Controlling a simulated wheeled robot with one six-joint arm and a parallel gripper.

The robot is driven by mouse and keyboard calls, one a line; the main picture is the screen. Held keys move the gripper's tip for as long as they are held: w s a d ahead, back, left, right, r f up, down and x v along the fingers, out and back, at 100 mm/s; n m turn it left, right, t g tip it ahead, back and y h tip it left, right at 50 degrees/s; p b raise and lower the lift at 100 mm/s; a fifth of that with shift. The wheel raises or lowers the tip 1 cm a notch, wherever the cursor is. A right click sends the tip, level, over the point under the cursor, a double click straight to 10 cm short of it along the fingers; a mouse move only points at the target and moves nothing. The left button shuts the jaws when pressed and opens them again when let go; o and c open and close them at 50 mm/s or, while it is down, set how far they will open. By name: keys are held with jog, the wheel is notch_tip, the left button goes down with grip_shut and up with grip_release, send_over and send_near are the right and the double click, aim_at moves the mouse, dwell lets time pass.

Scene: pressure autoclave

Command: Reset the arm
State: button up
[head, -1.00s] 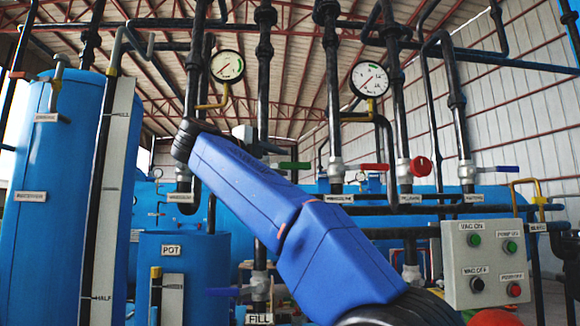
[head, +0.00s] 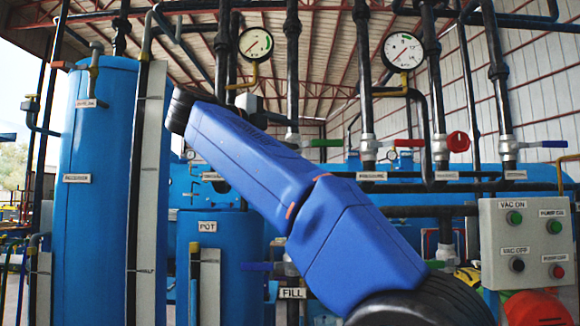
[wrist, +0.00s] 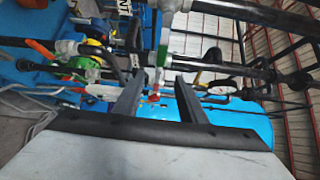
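My arm (head: 265,180) rises diagonally from the lower right to the upper left in the head view, its links bent at a joint. My gripper does not show in the head view. In the wrist view my gripper (wrist: 158,82) has its two dark fingers apart, with nothing held between them. Beyond the fingers are blurred pipes, a green handle (wrist: 161,55) and a blue tank (wrist: 230,118); I cannot tell their distance.
A tall blue tank (head: 97,210) stands left, with the POT tank (head: 222,270) beside it. Pipes with two gauges (head: 256,43) (head: 404,51) cross the middle. A button panel (head: 525,243) stands right. An opening shows at far left.

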jog(key=w+d+r+n+t+y, duration=0.3)
jog(key=d+r+n+t+y, duration=0.2)
jog(key=d+r+n+t, duration=0.5)
jog(key=s+d+f+n+g+y, duration=0.2)
jog(key=s+f+n+g+y, duration=0.3)
jog(key=f, duration=0.8)
jog(key=s+d+f+n+y, duration=0.2)
jog(key=f+n+y, duration=0.35)
jog(key=f, duration=0.85)
jog(key=s+d+f+n+g+y, duration=0.25)
jog(key=f+n, duration=0.55)
jog(key=f, duration=0.5)
jog(key=s+d+f+g+h, duration=0.1)
jog(key=s+d+f+g, duration=0.2)
jog(key=s+f, duration=0.6)
jog(key=s+d+f+m+g+h, duration=0.1)
jog(key=s+d+f+g, duration=0.3)
jog(key=s+f, duration=0.5)
jog(key=s+d+f+g+h, duration=0.3)
jog(key=s+d+f, duration=0.4)
jog(key=f, duration=1)
jog(key=shift+s+d+f, duration=0.3)
jog(key=shift+s+f, duration=0.1)
jog(key=shift+s, duration=0.55)
